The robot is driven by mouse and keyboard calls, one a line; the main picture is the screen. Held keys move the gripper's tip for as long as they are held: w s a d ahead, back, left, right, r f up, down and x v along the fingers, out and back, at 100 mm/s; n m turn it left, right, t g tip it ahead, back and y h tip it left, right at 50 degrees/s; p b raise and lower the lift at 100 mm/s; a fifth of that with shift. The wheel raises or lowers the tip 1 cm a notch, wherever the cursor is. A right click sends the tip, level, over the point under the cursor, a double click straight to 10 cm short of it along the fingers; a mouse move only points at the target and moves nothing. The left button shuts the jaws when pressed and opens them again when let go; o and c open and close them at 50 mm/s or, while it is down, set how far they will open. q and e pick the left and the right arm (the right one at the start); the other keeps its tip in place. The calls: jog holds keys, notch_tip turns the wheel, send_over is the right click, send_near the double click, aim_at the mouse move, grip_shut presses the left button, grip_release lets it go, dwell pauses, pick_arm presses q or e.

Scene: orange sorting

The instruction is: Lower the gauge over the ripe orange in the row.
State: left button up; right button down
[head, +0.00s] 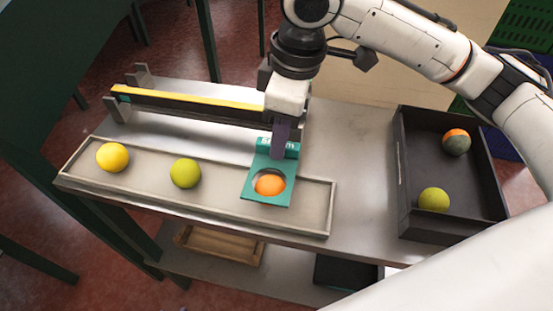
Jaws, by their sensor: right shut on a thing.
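My right gripper (280,137) is shut on the teal gauge (251,190), a flat plate with a round hole, above the right part of the row tray. An orange-coloured fruit (269,185) shows through the hole; I cannot tell whether the plate is around it or still above it. The row tray (310,222) is long and pale with a low rim. In it, a yellow-orange fruit (112,157) lies at the left and a yellow-green fruit (185,173) lies in the middle. My left gripper is not in view.
A rail with a yellow top (190,98) stands behind the row tray. A dark crate (404,190) at the right holds a dark fruit with an orange patch (456,142) and a yellow-green fruit (433,200). Bare metal tabletop (355,170) lies between tray and crate.

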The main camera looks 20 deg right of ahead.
jog(key=shift+r+p, duration=1.15)
jog(key=shift+p, duration=0.05)
jog(key=shift+r+p, duration=0.3)
jog(key=shift+r, duration=0.9)
